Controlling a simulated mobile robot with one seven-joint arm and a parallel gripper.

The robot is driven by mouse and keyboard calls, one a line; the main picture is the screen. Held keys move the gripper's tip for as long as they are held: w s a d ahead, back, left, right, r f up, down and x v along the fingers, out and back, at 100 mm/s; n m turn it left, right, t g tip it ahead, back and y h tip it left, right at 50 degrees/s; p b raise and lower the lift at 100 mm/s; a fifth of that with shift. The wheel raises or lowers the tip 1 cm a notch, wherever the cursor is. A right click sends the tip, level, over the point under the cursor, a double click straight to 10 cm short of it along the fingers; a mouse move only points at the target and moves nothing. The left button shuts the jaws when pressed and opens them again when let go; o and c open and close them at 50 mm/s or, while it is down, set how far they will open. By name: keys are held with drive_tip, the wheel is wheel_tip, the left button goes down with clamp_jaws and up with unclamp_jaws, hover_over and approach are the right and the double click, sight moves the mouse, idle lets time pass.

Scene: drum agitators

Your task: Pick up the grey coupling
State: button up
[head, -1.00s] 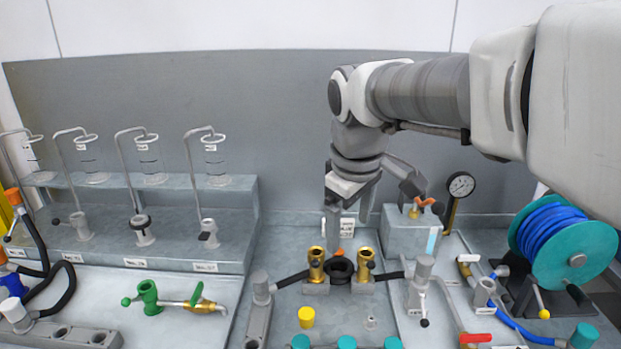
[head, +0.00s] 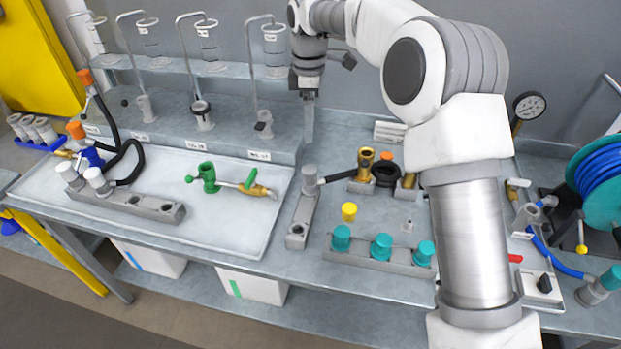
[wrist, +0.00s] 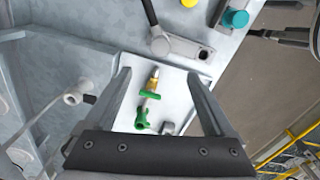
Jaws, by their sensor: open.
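A grey coupling (head: 310,178) stands upright at the back end of a grey holder bar, with a black hose running right from it. It also shows in the wrist view (wrist: 160,46), above the jaws. Pale grey fittings (head: 68,172) stand on the left bar too; I cannot tell for certain which one is meant. My gripper (head: 308,122) hangs pointing down behind the hose coupling, apart from it. In the wrist view my gripper (wrist: 157,78) is open and empty, with the tray seen between its fingers at a distance.
A green valve (head: 208,178) lies on the white tray (head: 225,225). Brass fittings (head: 365,158), a yellow cap (head: 349,211) and teal caps (head: 381,246) stand right of the holder bar. A stepped shelf with hooked glass vessels (head: 208,50) rises behind the tray.

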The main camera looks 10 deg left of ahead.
sight(310, 168)
wheel_tip(310, 168, down, 17)
drive_tip(key=shift+d, duration=0.1)
clamp_jaws()
idle(0.9)
